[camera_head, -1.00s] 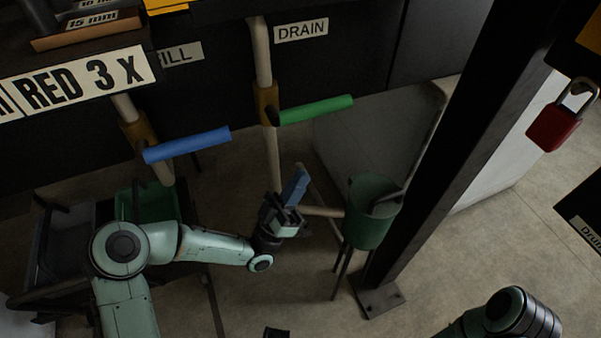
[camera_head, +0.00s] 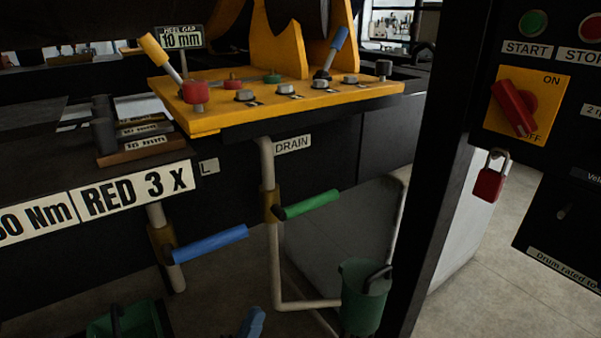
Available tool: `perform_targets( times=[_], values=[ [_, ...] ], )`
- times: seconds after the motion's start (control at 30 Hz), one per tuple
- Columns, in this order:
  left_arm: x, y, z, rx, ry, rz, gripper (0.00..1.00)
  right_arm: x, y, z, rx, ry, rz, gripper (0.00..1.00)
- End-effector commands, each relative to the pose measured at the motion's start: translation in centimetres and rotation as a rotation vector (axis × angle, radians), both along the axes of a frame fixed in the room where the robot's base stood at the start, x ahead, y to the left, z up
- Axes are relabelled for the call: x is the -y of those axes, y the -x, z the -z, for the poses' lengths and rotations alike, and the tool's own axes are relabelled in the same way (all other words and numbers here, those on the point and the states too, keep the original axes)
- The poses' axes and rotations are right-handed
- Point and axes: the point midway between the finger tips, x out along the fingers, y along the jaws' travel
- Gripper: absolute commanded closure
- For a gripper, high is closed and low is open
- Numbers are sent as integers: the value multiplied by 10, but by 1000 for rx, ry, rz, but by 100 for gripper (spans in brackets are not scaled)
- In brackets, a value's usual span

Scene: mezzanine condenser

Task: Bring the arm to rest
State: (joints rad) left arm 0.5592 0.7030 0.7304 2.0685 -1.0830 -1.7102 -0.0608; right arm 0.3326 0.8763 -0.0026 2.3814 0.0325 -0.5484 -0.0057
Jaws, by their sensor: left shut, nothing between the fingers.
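Only the blue tip of my left gripper (camera_head: 251,322) shows, at the bottom edge left of centre. It is shut with nothing held, and it is below the pipe with the green lever. The rest of my left arm is out of the picture below. My right arm and gripper are not in view.
A blue lever (camera_head: 210,243) and a green lever (camera_head: 308,204) stick out from pipes. A green bucket (camera_head: 361,300) hangs by the black post (camera_head: 436,170). A green bin (camera_head: 130,328) is at bottom left. A yellow control panel (camera_head: 300,100) and a red padlock (camera_head: 488,184) are above. Floor shows at right.

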Motion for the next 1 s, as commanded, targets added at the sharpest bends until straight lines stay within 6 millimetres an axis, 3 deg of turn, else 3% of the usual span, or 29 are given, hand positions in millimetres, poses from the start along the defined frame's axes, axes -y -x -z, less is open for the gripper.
perform_targets(
  times=[0.03,0.17,0.27,0.37,0.5,0.6,0.7,0.83,1.0],
  values=[
    [9,-7,0,-154,-57,-5,100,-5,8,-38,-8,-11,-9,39],
    [21,-16,39,-516,-186,-15,100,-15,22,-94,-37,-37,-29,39],
    [24,-6,81,-802,-280,-8,100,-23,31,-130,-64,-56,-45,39],
    [22,19,124,-1090,-366,7,100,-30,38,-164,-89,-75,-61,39],
    [11,78,168,-1497,-469,38,100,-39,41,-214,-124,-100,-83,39],
    [-2,124,177,-1773,-522,59,100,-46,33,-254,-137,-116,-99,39],
    [-14,162,169,-2006,-552,74,100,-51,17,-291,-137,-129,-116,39],
    [-27,189,154,-2215,-559,80,100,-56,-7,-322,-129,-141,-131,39],
    [-33,206,147,-2335,-552,85,100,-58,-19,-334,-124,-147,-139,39]
  ],
)
